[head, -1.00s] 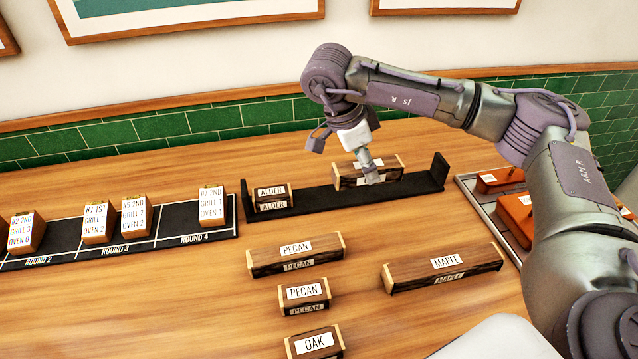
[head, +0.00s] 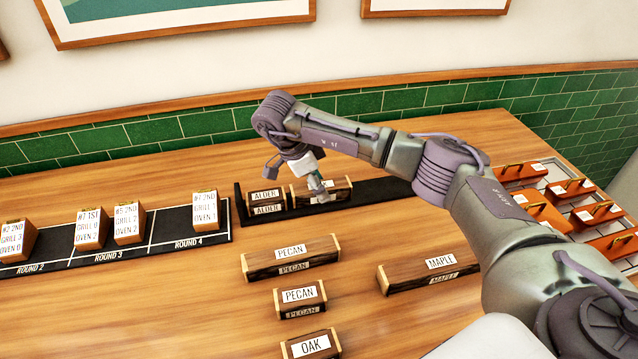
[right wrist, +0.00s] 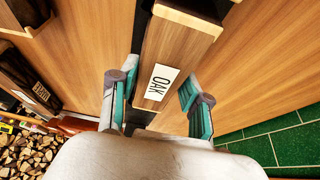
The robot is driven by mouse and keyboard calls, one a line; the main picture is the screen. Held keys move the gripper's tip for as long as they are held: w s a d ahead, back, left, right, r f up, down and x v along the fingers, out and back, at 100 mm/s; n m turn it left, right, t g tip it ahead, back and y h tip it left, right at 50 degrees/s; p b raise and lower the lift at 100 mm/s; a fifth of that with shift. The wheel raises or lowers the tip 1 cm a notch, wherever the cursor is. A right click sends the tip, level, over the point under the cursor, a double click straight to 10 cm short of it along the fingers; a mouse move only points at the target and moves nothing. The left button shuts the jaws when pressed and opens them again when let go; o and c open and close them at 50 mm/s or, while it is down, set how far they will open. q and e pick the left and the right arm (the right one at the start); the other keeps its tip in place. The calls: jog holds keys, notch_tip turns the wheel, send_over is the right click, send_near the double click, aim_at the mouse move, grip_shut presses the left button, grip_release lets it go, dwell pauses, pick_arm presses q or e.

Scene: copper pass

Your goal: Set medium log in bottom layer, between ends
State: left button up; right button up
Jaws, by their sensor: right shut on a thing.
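My right gripper (head: 319,190) is shut on a medium wooden log (head: 341,195) with pale ends, at the left part of the long black rack (head: 383,190). In the right wrist view its label reads OAK (right wrist: 165,82), with a finger on either side. The log is level, lined up along the rack, just right of the small ALDER log (head: 265,199) by the rack's left end wall. Whether the two logs touch, or the held log rests on the rack floor, I cannot tell. My arm hides the rack's right end. My left gripper is out of view.
On the counter in front lie a medium PECAN log (head: 291,261), a small PECAN log (head: 300,299), an OAK log (head: 311,346) and a long MAPLE log (head: 430,271). A black round board (head: 165,234) with ticket blocks is left. Orange-brown blocks (head: 541,212) fill a tray at right.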

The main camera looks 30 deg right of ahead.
jog(key=o, duration=0.8)
jog(key=shift+f, duration=0.2)
jog(key=o, duration=0.5)
jog(key=shift+c, duration=0.2)
jog(key=shift+r, duration=0.1)
jog(key=shift+r, duration=0.2)
jog(key=shift+a+r, duration=0.15)
jog(key=shift+r, duration=0.1)
jog(key=v, duration=1.1)
jog(key=shift+a, duration=0.2)
jog(key=shift+r, duration=0.15)
